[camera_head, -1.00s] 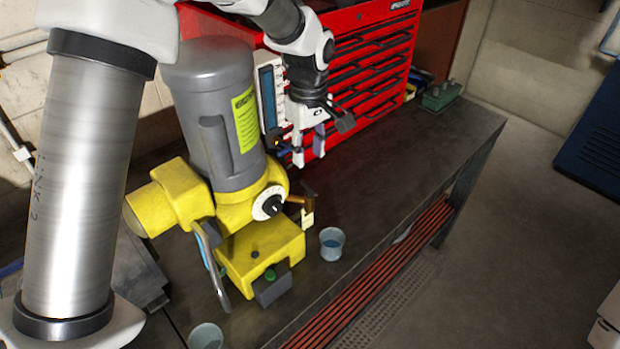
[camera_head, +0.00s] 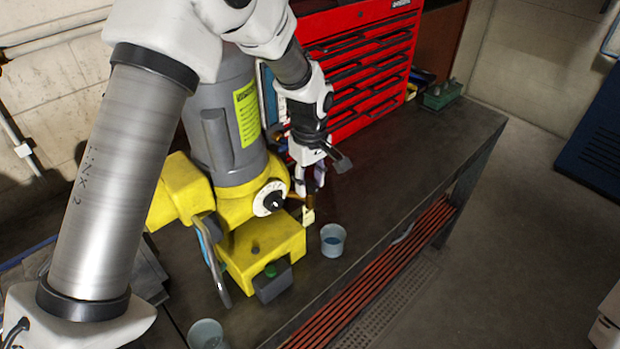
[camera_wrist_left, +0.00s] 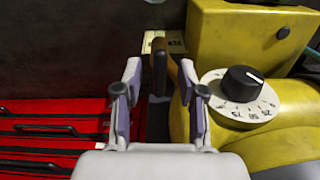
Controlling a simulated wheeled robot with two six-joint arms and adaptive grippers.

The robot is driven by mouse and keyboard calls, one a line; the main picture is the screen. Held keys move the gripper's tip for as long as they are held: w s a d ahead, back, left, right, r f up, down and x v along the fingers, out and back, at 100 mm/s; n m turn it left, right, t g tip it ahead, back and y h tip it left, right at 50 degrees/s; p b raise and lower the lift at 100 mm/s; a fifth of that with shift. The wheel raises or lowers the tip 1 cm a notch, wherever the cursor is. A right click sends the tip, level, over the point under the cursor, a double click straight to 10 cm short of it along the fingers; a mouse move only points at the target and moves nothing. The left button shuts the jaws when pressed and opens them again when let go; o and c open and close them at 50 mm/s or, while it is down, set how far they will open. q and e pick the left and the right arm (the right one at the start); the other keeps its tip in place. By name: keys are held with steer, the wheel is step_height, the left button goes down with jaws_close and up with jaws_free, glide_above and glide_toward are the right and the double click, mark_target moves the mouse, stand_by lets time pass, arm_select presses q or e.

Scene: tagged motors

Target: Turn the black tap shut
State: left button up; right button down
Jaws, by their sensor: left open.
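The black tap (camera_wrist_left: 159,68) shows in the left wrist view as a dark upright lever beside a brown pipe (camera_wrist_left: 179,90) on the yellow machine. My left gripper (camera_wrist_left: 160,80) is open, its two pale fingers on either side of the tap in that picture; I cannot tell if they touch it. In the head view my left gripper (camera_head: 308,182) points down beside the machine's dial and largely hides the tap. A cream tag (camera_head: 308,216) hangs just below the fingers; it also shows behind the tap in the wrist view (camera_wrist_left: 150,42). My right gripper is not seen.
The yellow machine (camera_head: 262,245) with a grey motor (camera_head: 222,135) stands on the dark bench (camera_head: 400,190). Its black dial knob (camera_wrist_left: 242,83) is right of my fingers in the wrist view. A red drawer cabinet (camera_head: 365,70) stands behind. A cup (camera_head: 333,240) stands nearby.

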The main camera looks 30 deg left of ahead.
arm_select(q)
jaws_close()
steer(key=shift+m, duration=0.4)
steer(key=m+p, duration=0.1)
steer(key=m, duration=0.1)
steer(key=shift+r+m+p, duration=0.1)
steer(key=shift+m+p, duration=0.2)
steer(key=shift+p, duration=0.05)
steer(key=m+p, duration=0.1)
steer(key=m, duration=0.3)
steer(key=m+p, duration=0.1)
steer(key=m, duration=0.4)
steer(key=shift+p, duration=0.3)
steer(key=m, duration=0.4)
steer(key=shift+m+p, duration=0.4)
steer(key=shift+w, duration=0.1)
